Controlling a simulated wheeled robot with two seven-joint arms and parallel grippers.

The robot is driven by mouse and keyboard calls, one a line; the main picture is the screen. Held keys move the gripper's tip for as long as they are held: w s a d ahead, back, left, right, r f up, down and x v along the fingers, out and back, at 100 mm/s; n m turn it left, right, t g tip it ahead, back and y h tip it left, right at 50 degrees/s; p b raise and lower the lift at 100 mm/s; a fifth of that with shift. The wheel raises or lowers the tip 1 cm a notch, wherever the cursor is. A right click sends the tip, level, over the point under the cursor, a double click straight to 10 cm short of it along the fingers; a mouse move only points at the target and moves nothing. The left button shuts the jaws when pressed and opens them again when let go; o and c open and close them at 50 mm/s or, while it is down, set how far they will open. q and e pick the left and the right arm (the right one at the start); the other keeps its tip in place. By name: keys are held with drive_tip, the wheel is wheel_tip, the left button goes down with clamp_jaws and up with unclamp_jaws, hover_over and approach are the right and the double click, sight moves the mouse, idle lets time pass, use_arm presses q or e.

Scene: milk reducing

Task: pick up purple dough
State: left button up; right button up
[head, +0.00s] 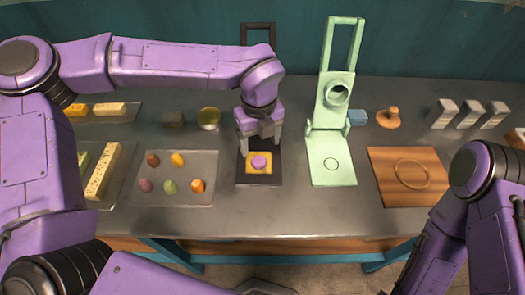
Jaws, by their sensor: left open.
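A purple dough piece (259,162) sits on a yellow square (249,168) on the dark base plate (260,181) of a black press, near the middle of the table. My left gripper (259,145) points down just above and behind it, with its fingers apart and nothing seen between them. Whether the fingers touch the dough or the square cannot be told. A mauve dough lump (145,185) lies at the front left of a tray, left of the press. My right arm shows at the right edge, but its gripper does not.
The grey tray (176,198) also holds several coloured lumps. A pale green press (331,172) stands open to the right. Further right are a wooden board (390,192), a wooden stamp (389,118) and metal blocks (468,114). The table front (290,217) is clear.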

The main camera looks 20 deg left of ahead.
sight(259, 161)
use_arm(q)
drive_tip(key=shift+s+a+f, duration=0.1)
drive_tip(key=shift+s+f, duration=0.5)
drive_tip(key=shift+f, duration=0.35)
drive_tip(key=f, duration=0.2)
drive_tip(key=w+f+p, duration=0.1)
drive_tip(key=f+p, duration=0.1)
drive_tip(key=f, duration=0.1)
drive_tip(key=shift+w+f, duration=0.3)
drive_tip(key=shift+w, duration=0.05)
drive_tip(key=shift+s+f, duration=0.1)
drive_tip(key=shift+f, duration=0.05)
drive_tip(key=shift+s, duration=0.15)
drive_tip(key=shift+c, duration=0.3)
use_arm(e)
drive_tip(key=v, duration=0.2)
drive_tip(key=shift+s+d+r, duration=0.1)
drive_tip(key=shift+d+r, duration=0.1)
drive_tip(key=shift+r, duration=0.25)
use_arm(q)
drive_tip(key=c, duration=1.2)
drive_tip(key=shift+o, duration=0.2)
